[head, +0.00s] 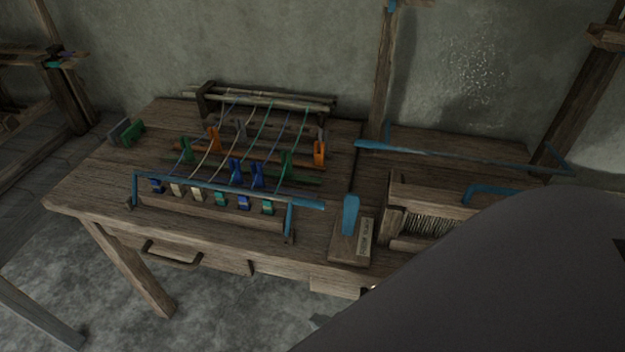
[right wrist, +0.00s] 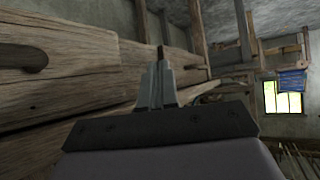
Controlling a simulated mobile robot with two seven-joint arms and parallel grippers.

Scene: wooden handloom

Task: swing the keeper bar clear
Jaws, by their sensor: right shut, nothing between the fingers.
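A thin blue bar (head: 225,187), which looks like the keeper bar, lies across a row of several coloured bobbins (head: 221,197) at the table's front in the head view. It has a blue upright at each end, and its right end sticks out past the right upright. My right gripper (right wrist: 160,55) is shut and empty in the right wrist view, beside the wooden front of the table (right wrist: 90,75). In the head view my dark right arm covers the lower right and hides most of that gripper. The keeper bar does not show in the wrist view. My left gripper is not in view.
Strings run from the bobbins past coloured clips (head: 319,153) to a back rail (head: 270,100). A blue lever (head: 350,214) stands on a labelled block right of the rack. A long blue rod (head: 450,157) and a wooden frame (head: 410,210) are further right. A drawer handle (head: 172,254) sticks out in front.

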